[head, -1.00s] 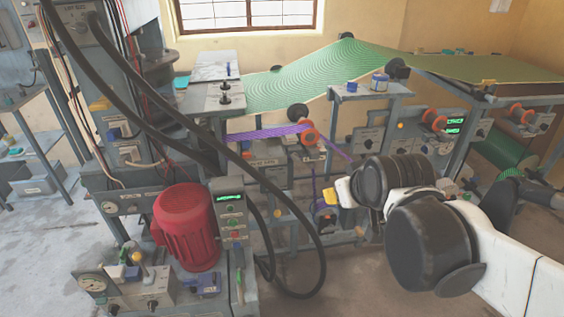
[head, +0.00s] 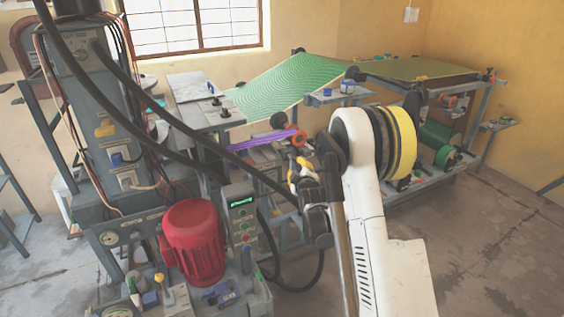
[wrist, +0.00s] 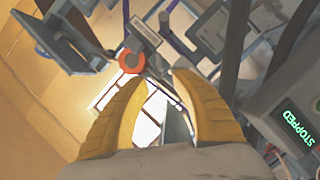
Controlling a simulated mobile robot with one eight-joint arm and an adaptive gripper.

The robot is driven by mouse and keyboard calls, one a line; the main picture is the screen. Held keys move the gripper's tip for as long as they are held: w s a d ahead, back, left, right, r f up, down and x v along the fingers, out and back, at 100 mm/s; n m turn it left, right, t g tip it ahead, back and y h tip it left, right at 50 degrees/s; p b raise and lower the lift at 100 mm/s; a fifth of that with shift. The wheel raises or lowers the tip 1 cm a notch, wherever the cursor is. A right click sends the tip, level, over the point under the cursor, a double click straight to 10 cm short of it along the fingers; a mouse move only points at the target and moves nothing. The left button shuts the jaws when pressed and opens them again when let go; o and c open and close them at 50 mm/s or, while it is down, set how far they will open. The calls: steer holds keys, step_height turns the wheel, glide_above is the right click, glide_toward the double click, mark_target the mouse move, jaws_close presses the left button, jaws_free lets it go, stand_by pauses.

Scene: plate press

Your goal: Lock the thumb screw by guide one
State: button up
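My gripper (head: 302,170) is in the middle of the head view, in front of the press frame, with yellow fingers. In the wrist view my gripper (wrist: 160,80) has its two yellow fingers apart, with nothing between them. An orange ring-shaped part (wrist: 132,61) shows just beyond the left fingertip, beside a grey labelled block (wrist: 145,34). In the head view an orange roller end (head: 299,137) sits at the end of the purple strip (head: 262,140), behind my gripper. I cannot make out the thumb screw or which part is guide one.
A control box (head: 240,212) with a lit display stands left of my gripper; in the wrist view its display (wrist: 297,125) reads STOPPED. A red motor (head: 193,243) and thick black hoses are at left. A green patterned sheet (head: 285,85) spans the back. Floor at right is clear.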

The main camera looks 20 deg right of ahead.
mark_target(293, 158)
steer(key=b+x, duration=0.3)
steer(key=x, duration=0.6)
steer(key=shift+w+d+f, duration=0.2)
steer(key=shift+w+f, duration=0.1)
steer(key=shift+w+d, duration=0.1)
steer(key=shift+w, duration=0.45)
jaws_close()
